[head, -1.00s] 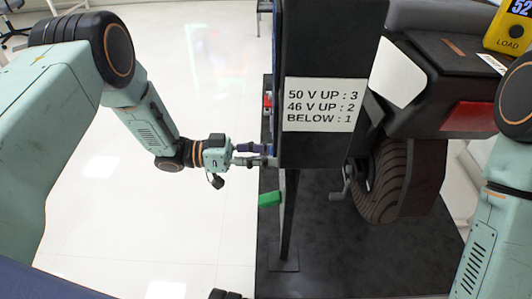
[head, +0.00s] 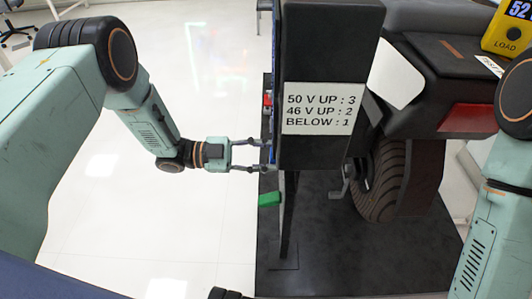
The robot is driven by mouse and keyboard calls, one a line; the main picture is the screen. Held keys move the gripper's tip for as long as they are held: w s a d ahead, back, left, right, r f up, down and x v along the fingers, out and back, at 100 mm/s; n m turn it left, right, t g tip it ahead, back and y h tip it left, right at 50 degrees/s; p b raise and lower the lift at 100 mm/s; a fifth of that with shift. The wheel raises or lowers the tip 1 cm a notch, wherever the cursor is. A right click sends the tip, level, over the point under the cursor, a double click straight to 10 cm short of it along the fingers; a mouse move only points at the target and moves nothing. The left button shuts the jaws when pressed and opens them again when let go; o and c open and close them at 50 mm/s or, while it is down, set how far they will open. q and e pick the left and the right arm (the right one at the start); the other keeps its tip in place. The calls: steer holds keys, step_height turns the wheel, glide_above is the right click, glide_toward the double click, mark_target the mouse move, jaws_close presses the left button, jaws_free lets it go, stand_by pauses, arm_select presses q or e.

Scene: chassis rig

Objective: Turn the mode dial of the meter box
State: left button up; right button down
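A yellow box (head: 507,32) with a blue display reading 52 and the word LOAD, which looks like a meter, is cut off at the top right. A dark upright panel (head: 325,55) stands in the middle, nearly edge-on on its left face. Its white label (head: 318,109) reads "50 V UP : 3, 46 V UP : 2, BELOW : 1". No mode dial can be made out. My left gripper (head: 262,154) is open at the panel's left side, fingers spread one above the other, tips close to the blue edge. Contact cannot be told. My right gripper is out of view; only its arm shows.
A green piece (head: 269,199) sticks out low on the panel's stand (head: 289,225). A vehicle with a ribbed tyre (head: 380,185) and red light (head: 468,117) stands right of the panel on a black mat (head: 340,265). White floor (head: 150,240) on the left is clear.

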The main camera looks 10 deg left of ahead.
arm_select(q)
steer(key=shift+m, duration=1.5)
steer(key=o, duration=1.2)
steer(key=a, duration=0.4)
steer(key=s+a, duration=0.1)
steer(key=a, duration=0.3)
steer(key=s+a, duration=0.1)
steer(key=a, duration=0.3)
steer(key=shift+s, duration=0.2)
